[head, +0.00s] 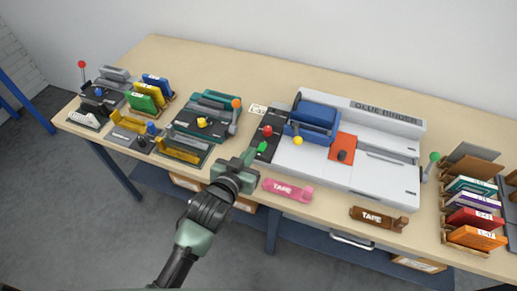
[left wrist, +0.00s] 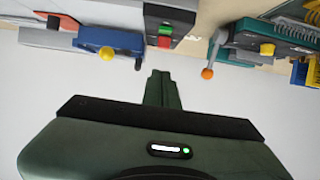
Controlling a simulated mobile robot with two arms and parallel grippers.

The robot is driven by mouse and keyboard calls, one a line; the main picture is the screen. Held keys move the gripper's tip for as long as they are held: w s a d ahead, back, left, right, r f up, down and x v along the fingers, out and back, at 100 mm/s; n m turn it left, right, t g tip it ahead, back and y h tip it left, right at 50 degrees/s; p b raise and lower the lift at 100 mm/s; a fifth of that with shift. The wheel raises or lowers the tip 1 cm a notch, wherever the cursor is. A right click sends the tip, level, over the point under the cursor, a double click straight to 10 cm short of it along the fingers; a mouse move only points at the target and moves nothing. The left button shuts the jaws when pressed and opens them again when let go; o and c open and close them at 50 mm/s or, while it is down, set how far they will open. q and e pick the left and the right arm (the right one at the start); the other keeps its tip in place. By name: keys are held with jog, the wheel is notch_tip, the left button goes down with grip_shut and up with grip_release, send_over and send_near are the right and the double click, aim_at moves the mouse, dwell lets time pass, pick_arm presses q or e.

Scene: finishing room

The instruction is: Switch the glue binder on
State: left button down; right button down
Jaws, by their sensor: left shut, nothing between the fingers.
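The glue binder (head: 390,150) is a long white machine with its name on the back, standing right of centre on the table. A dark control panel (head: 272,143) at its left end carries a red knob (head: 268,130) and a green button (head: 262,147). In the left wrist view the panel shows a green part (left wrist: 166,29) and a red part (left wrist: 163,41). My left gripper (head: 251,157) is shut and empty, its tips close to the panel's front left near the green button. In the left wrist view the shut fingers (left wrist: 160,80) appear apart from the panel. My right gripper is not in view.
A teal machine with an orange-knobbed lever (head: 236,104) stands left of the panel, close to my gripper. Pink tape (head: 287,190) and brown tape (head: 378,218) lie at the front edge. Books (head: 475,217) stand at right; smaller machines (head: 128,125) fill the left.

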pick_arm(q)
jog(key=p, duration=0.2)
send_over(259, 156)
notch_tip(259, 156, down, 3)
jog(key=shift+w+r, duration=0.1)
jog(key=shift+r, duration=0.1)
notch_tip(259, 156, down, 3)
jog(key=shift+r, duration=0.15)
jog(key=shift+s+a+f, duration=0.1)
jog(key=shift+s+f, duration=0.1)
jog(key=shift+f, duration=0.6)
